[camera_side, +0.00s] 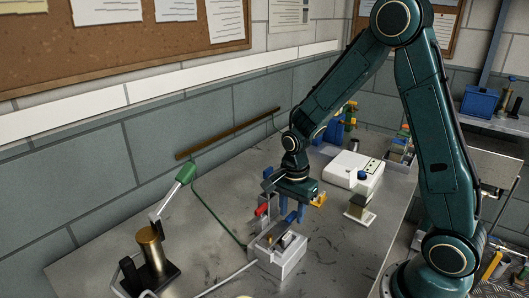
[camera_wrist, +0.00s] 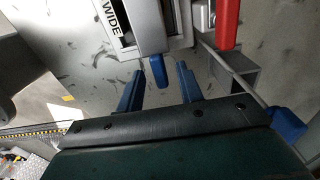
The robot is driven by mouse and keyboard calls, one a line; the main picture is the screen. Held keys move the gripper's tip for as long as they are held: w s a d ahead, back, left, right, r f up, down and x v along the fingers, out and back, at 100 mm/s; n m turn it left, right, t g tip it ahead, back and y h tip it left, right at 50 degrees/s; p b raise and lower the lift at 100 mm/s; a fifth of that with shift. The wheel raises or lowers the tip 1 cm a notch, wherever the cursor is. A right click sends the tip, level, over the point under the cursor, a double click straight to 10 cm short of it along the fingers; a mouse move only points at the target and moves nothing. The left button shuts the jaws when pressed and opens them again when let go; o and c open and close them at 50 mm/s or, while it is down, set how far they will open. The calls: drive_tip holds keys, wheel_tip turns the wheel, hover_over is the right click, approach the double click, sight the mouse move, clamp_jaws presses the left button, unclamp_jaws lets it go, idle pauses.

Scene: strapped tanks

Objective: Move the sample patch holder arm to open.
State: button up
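My gripper (camera_side: 291,212) points down over a grey boxy fixture (camera_side: 283,262) in the side view. In the wrist view its two blue fingers (camera_wrist: 160,74) are apart. A blue tip (camera_wrist: 158,69) on a grey bar (camera_wrist: 151,28) shows in the gap between them, with space on both sides. I cannot tell whether it is at fingertip height. The bar lies by a pale plate marked "WIDE" (camera_wrist: 111,14). No part is labelled as the sample patch holder arm, so I cannot tell for sure which it is. A red handle (camera_wrist: 228,24) stands right of the bar.
A blue-ended lever (camera_wrist: 286,122) lies right of my gripper in the wrist view. A white box (camera_side: 350,168) and a small block stand (camera_side: 359,210) are to the right on the bench.

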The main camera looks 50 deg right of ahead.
clamp_jaws()
